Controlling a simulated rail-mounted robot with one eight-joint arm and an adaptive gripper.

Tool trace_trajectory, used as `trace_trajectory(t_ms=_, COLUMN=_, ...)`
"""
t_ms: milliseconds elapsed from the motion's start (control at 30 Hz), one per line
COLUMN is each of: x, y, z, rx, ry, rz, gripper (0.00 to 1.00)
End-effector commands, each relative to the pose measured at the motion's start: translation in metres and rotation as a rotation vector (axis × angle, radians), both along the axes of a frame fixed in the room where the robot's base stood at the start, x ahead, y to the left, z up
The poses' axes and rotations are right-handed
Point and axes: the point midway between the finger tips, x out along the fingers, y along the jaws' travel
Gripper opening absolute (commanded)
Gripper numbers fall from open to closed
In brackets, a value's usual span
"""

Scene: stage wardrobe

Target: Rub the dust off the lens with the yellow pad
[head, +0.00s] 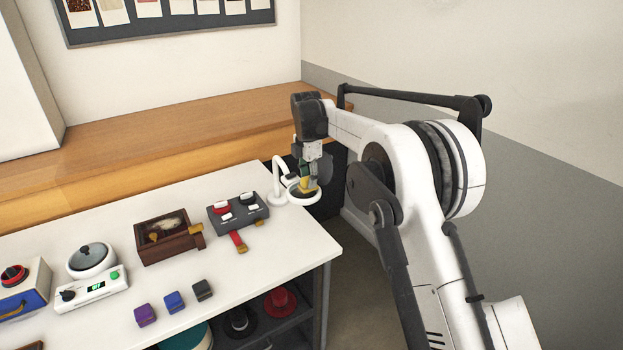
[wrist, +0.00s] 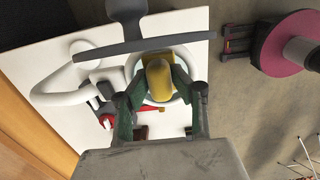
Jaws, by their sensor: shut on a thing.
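My gripper (head: 307,175) is at the far right corner of the white table, over a round white ring on a stand, which looks like the lens (head: 290,200). The gripper also shows in the wrist view (wrist: 158,92), with its green fingers shut on the yellow pad (wrist: 157,78). The pad shows as a small yellow patch in the head view (head: 308,185). In the wrist view the white rim of the lens (wrist: 186,58) surrounds the pad. Most of the glass is hidden behind the pad and fingers, so I cannot tell whether they touch or whether dust is there.
Further left are a wooden box (head: 168,240), a white pot on a scale (head: 91,260) and small purple, blue and black blocks (head: 173,301). The front middle of the table is clear.

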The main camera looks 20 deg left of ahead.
Motion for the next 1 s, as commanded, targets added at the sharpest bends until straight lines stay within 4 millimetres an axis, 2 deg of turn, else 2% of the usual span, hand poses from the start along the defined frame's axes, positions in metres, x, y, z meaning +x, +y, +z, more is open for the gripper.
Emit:
trace_trajectory(t_ms=700, x=-0.032, y=0.031, z=0.001, rx=0.003, ry=0.003, rz=0.005, gripper=0.00)
trace_trajectory(t_ms=1000, x=-0.034, y=0.033, z=0.002, rx=0.003, ry=0.003, rz=0.003, gripper=0.00)
